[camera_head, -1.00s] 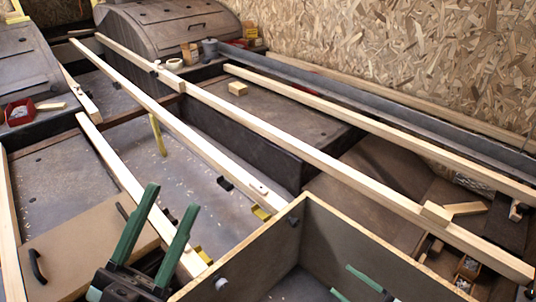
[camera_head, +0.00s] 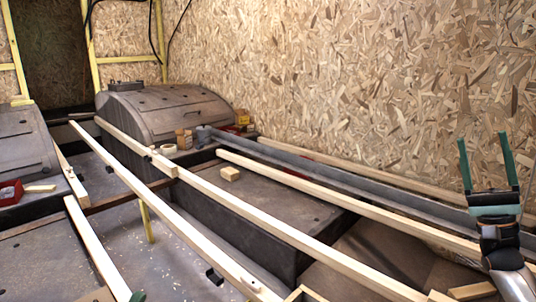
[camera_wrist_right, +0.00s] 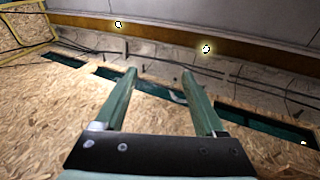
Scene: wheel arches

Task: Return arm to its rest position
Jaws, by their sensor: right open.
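My right gripper (camera_head: 483,140) is raised at the right edge of the head view, its two green fingers pointing up in front of the chipboard wall. The fingers are apart with nothing between them. In the right wrist view the same gripper (camera_wrist_right: 160,90) is open and empty, facing the upper wall and ceiling. Of my left gripper, only a small green tip (camera_head: 138,296) shows at the bottom edge of the head view; the rest is out of frame.
Long wooden beams (camera_head: 255,215) run across the floor below. A grey wheel arch (camera_head: 165,108) stands at the back, with another (camera_head: 22,145) at the left. A chipboard wall (camera_head: 350,90) closes the right side. A small wood block (camera_head: 229,174) lies between beams.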

